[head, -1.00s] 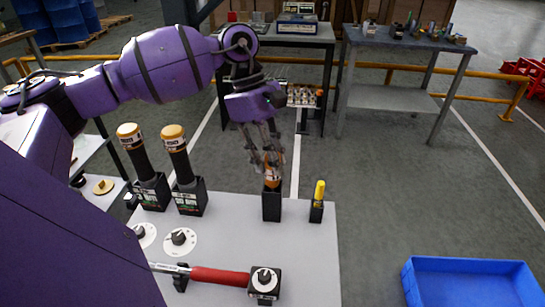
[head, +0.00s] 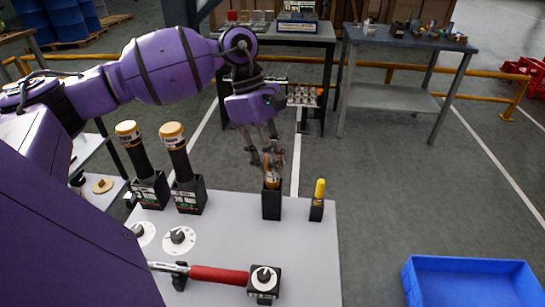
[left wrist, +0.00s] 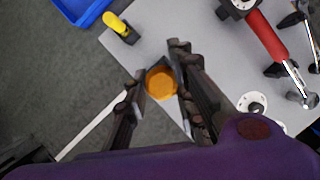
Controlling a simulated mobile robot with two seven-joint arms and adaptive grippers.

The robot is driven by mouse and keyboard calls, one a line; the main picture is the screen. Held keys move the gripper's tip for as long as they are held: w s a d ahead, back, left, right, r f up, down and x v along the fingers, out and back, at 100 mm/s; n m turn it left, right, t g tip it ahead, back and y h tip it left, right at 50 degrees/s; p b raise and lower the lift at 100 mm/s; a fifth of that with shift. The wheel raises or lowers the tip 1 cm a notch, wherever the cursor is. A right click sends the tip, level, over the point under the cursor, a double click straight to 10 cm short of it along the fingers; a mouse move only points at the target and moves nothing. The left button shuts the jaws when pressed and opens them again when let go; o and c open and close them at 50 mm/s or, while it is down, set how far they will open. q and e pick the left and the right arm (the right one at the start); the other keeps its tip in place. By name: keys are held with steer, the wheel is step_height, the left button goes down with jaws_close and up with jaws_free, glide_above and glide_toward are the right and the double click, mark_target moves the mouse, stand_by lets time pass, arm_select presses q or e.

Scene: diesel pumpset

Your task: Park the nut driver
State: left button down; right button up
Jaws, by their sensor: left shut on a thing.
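The nut driver, seen as an orange handle (head: 272,183), stands in a narrow black holder (head: 271,205) near the far edge of the light grey bench top. My left gripper (head: 272,160) reaches down from above and is shut on the handle's upper part. In the left wrist view the round orange handle end (left wrist: 162,83) lies between the two dark fingers (left wrist: 160,62). The driver's lower part is hidden in the holder, so I cannot tell how deep it sits. My right gripper is not in view.
A yellow-handled tool (head: 319,190) stands in a small black holder just right. Two black tools with orange caps (head: 173,138) stand in holders at left. A red-handled wrench (head: 218,275) lies in front. A blue bin (head: 470,282) is at lower right.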

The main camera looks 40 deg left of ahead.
arm_select(q)
steer(key=shift+f, duration=0.45)
steer(key=c, duration=1.4)
jaws_free()
steer(key=v, duration=1.2)
